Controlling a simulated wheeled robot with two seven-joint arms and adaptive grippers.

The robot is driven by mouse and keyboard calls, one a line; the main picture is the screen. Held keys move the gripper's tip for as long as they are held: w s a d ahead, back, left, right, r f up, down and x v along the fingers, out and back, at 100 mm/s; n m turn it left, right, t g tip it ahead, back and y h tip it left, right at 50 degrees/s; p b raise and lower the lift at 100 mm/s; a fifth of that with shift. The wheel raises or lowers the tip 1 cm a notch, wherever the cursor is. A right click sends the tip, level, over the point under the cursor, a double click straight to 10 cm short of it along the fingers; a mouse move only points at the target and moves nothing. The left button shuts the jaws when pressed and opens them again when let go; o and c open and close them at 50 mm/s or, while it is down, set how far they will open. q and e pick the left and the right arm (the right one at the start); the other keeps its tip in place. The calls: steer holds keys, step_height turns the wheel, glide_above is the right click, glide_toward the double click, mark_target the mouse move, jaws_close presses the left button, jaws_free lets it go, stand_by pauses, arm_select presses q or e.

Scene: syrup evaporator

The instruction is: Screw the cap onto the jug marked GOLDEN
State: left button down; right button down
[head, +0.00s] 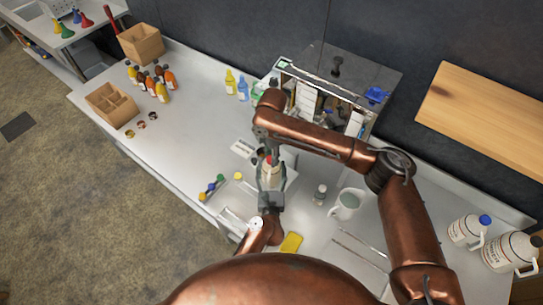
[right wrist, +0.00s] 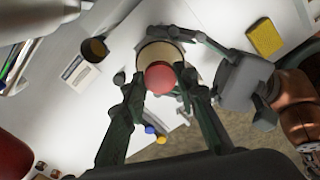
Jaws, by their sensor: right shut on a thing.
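A small pale jug (head: 267,177) with a red cap (head: 269,159) at its top stands on the bench in front of me; its marking is not readable. In the right wrist view the red cap (right wrist: 160,79) lies over the jug's round beige top (right wrist: 165,52). My right gripper (right wrist: 163,84) reaches down from above and is shut on the cap, one finger on each side. Whether the cap is seated on the neck is hidden. My left gripper (head: 270,192) is at the near side of the jug, its fingers around the body; it also shows in the right wrist view (right wrist: 205,65).
A glass-fronted metal unit (head: 325,95) stands behind. Large white jugs (head: 465,231) stand far right.

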steer(key=c, duration=1.5)
jaws_free()
steer(key=shift+c, duration=0.2)
steer(key=shift+r, duration=2.3)
steer(key=shift+c, duration=0.3)
steer(key=n, duration=0.1)
steer(key=r+n, duration=0.1)
steer(key=n, duration=0.2)
steer(key=shift+r, duration=0.35)
steer(key=n, duration=0.2)
steer(key=r+n, duration=0.1)
steer(key=n, duration=0.2)
steer(key=shift+r+n, duration=0.4)
